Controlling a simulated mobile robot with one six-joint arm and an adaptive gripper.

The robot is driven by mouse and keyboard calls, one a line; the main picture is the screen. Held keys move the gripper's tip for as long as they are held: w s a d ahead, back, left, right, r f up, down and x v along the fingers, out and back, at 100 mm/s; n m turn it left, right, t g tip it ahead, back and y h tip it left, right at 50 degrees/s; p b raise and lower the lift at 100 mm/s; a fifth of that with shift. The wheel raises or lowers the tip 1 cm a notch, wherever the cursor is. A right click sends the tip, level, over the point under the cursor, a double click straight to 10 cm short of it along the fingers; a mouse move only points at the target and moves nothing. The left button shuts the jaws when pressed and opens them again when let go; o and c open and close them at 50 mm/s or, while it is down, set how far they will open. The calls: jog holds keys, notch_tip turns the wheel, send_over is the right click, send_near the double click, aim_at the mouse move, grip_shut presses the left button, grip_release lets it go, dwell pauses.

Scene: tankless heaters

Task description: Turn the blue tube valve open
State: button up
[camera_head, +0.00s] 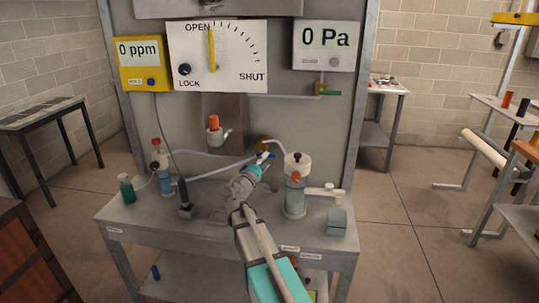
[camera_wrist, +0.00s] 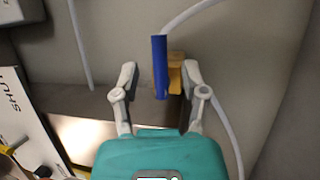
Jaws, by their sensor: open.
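The blue tube valve handle (camera_wrist: 159,68) is a slim blue bar. It stands upright in the wrist view, in front of a brass-yellow valve body (camera_wrist: 175,76) on the grey panel. My gripper (camera_wrist: 160,80) is open, with one finger to the left of the handle and one to the right. A gap shows on each side of the handle, so the fingers look apart from it. In the head view my gripper (camera_head: 262,160) is at the panel beside the small brass body (camera_head: 263,143), and the arm partly hides the blue handle (camera_head: 267,155).
A white tube (camera_wrist: 228,135) runs past the valve on the right. On the bench, a white-capped canister (camera_head: 295,195) stands right of my arm, and bottles (camera_head: 126,188) stand left. A large OPEN/SHUT dial (camera_head: 217,55) hangs above, beside a 0 Pa display (camera_head: 326,45).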

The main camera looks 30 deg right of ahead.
jog(key=shift+x, duration=1.95)
jog(key=shift+c, duration=0.3)
grip_shut()
